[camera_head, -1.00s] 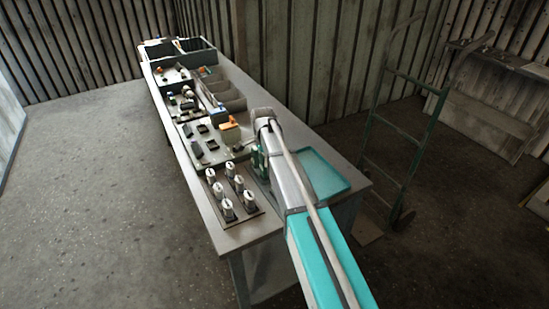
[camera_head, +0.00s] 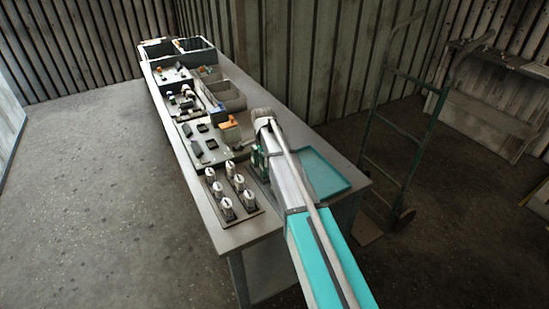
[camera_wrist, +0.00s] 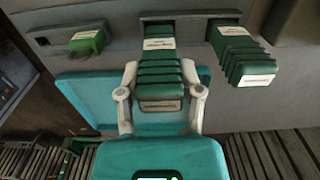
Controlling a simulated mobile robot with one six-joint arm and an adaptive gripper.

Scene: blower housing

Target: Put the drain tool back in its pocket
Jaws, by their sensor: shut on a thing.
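My gripper (camera_wrist: 160,92) is shut on a green ribbed tool (camera_wrist: 160,86) with white label strips, taken as the drain tool; its label is too small to read. The tool's upper end (camera_wrist: 160,30) lies at a dark slot in a grey panel; I cannot tell how far it is seated. A second green ribbed tool (camera_wrist: 243,62) sits to the right, apart from my fingers. A smaller green piece (camera_wrist: 87,41) sits at a left slot. In the head view my arm hides the held tool.
A teal tray (camera_head: 325,176) lies on the grey bench (camera_head: 250,233) right of my arm; it also shows below the panel in the wrist view (camera_wrist: 85,98). Several white-topped knobs (camera_head: 227,208) stand left of my arm. Boards and bins fill the bench behind. A green hand truck (camera_head: 393,128) stands right.

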